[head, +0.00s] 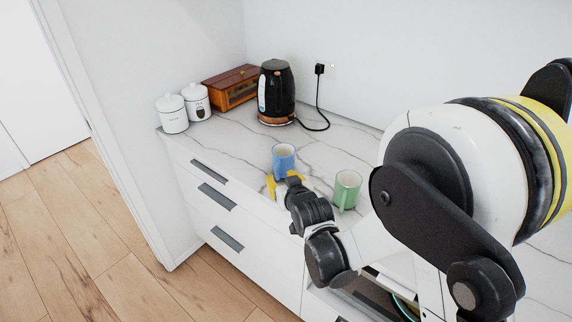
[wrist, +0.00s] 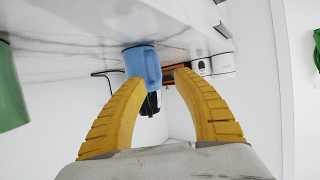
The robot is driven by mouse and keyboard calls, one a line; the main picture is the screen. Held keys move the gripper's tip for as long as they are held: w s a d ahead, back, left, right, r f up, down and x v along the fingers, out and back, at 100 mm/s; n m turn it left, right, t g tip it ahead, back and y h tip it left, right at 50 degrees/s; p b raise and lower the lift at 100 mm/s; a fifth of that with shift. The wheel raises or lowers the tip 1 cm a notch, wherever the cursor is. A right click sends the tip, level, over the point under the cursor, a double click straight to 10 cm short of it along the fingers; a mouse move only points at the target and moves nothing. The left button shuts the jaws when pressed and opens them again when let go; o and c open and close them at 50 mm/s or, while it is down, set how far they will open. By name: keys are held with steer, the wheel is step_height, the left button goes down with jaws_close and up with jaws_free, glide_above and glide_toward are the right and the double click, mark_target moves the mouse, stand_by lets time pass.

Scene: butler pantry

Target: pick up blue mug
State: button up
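The blue mug (head: 284,161) stands upright on the marble counter near its front edge. My gripper (head: 285,183) is just in front of the mug, at the near side, with its yellow fingers spread. In the wrist view, which is turned upside down, the mug (wrist: 138,62) shows just beyond the fingertips, toward the left finger. My gripper (wrist: 160,78) is open and empty there. The mug's handle (wrist: 153,70) faces the gap between the fingers. I cannot tell whether a finger touches the mug.
A green mug (head: 347,188) stands to the right of the blue mug, close to my arm; it also shows in the wrist view (wrist: 10,90). A black kettle (head: 277,92), a wooden box (head: 230,88) and white canisters (head: 172,114) stand farther back. The counter left of the blue mug is clear.

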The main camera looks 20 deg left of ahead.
mark_target(278, 174)
steer(key=b+x, duration=0.1)
steer(key=x, duration=0.2)
steer(key=b+x, duration=0.1)
steer(key=x, duration=0.2)
steer(key=shift+w+f, duration=0.15)
steer(key=shift+f, duration=0.3)
steer(key=shift+d, duration=0.1)
jaws_close()
